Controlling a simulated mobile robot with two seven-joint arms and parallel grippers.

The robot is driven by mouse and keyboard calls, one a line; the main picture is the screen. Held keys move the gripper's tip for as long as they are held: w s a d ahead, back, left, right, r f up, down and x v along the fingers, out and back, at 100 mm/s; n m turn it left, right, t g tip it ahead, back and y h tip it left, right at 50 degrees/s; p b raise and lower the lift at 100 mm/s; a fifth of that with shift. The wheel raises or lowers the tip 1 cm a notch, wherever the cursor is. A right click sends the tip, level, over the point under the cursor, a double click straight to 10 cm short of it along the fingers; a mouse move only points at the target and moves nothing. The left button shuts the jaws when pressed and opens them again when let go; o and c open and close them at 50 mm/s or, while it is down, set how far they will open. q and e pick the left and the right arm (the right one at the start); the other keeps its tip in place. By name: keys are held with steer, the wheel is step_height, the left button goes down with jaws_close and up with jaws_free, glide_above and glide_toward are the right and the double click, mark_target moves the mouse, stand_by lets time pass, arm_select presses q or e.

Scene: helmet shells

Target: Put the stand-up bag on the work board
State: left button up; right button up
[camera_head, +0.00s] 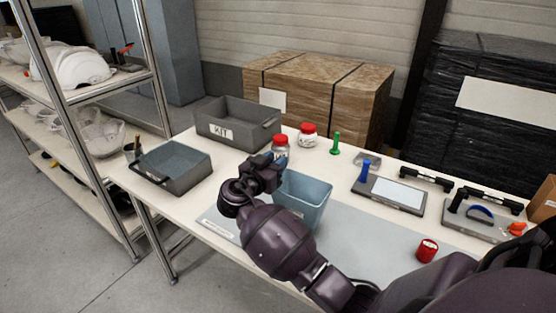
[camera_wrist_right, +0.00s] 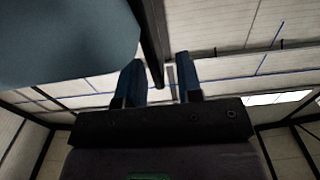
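I cannot pick out a stand-up bag in either view. The work board (camera_head: 350,238) looks like the flat grey sheet along the table's front, partly hidden by my right arm. My right gripper (camera_head: 277,164) is above the table, beside the upper left of a blue bin (camera_head: 309,198). In the right wrist view its two blue fingers (camera_wrist_right: 160,82) stand apart with nothing clearly held between them. A smooth blue-grey surface (camera_wrist_right: 65,40) fills that view's upper left, close to the fingers. My left gripper is not in view.
A grey KIT crate (camera_head: 212,136) and a grey open tray (camera_head: 190,180) stand at the left. A red can (camera_head: 427,250) stands at the right.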

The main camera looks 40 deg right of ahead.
steer(key=b+v, duration=0.1)
steer(key=v, duration=0.9)
steer(key=shift+a, duration=0.25)
steer(key=shift+s+f, duration=0.1)
steer(key=shift+f, duration=0.05)
